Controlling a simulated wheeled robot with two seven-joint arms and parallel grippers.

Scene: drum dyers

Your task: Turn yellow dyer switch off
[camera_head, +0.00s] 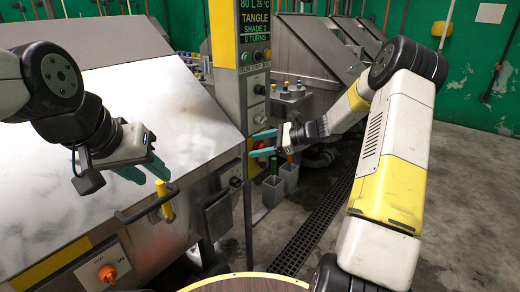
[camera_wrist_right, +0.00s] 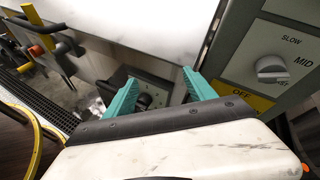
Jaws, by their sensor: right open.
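The dyer's control column (camera_head: 227,85) has a yellow front and a lit display reading TANGLE. Low on it, a yellow plate marked OFF (camera_wrist_right: 243,95) shows in the right wrist view, partly hidden by my gripper. In the wrist view the right fingers (camera_wrist_right: 162,92) are apart; contact cannot be told. My left gripper (camera_head: 144,172) is open and empty above the drum door's yellow handle.
A grey speed knob (camera_wrist_right: 272,68) sits above the OFF plate. A dark knob on a box (camera_wrist_right: 143,100) shows beyond the fingers. The steel drum door (camera_head: 150,110) fills the left, with an orange knob (camera_head: 107,273) below. Floor at the right is clear past a drain grate (camera_head: 318,222).

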